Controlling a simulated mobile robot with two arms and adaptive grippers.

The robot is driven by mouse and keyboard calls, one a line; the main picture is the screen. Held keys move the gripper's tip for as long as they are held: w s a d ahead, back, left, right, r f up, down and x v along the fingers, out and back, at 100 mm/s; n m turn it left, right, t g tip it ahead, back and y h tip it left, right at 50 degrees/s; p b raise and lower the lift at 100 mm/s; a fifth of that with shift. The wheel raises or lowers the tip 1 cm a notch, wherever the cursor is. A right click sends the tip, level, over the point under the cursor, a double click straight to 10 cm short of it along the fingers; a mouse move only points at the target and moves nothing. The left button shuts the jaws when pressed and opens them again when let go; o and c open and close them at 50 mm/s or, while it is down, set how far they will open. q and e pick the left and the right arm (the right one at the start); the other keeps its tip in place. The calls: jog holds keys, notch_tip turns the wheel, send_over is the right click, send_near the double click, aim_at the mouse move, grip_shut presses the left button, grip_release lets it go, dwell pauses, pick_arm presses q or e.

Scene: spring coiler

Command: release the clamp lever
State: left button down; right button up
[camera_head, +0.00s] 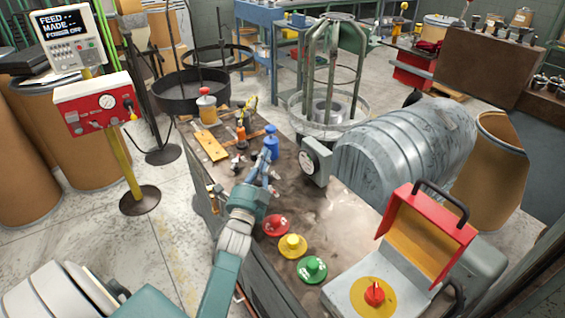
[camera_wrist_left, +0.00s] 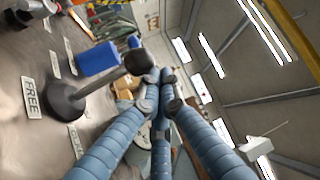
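In the left wrist view a dark lever with a ball knob (camera_wrist_left: 138,62) rises at a slant from a round black base. My left gripper (camera_head: 270,167) is over the left part of the bench in the head view. Its blue fingers (camera_wrist_left: 161,88) run close together in the left wrist view, with the knob just left of their tips. I cannot tell whether they touch it, nor how far they are spread. The lever cannot be made out in the head view. My right gripper is not in view.
Red (camera_head: 276,225), yellow (camera_head: 292,246) and green (camera_head: 311,270) buttons stand near my left arm. A red-lidded switch box (camera_head: 428,232) is at the right. A large grey ribbed cylinder (camera_head: 405,150) fills the far side.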

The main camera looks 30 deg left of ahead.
pick_arm(q)
jog(key=shift+s+a+f, duration=0.1)
jog(key=shift+s+a, duration=0.1)
jog(key=shift+s, duration=0.25)
jog(key=shift+s+a+f, duration=0.1)
jog(key=shift+s+a, duration=0.1)
jog(key=shift+s, duration=0.25)
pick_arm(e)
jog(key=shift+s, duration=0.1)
pick_arm(q)
jog(key=shift+s, duration=0.1)
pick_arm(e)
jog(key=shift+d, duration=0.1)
pick_arm(q)
jog(key=v, duration=0.6)
jog(key=shift+s+a, duration=0.1)
jog(key=shift+s, duration=0.15)
jog(key=shift+s+d+f, duration=0.1)
jog(key=shift+s+d, duration=0.3)
jog(key=shift+s, duration=0.05)
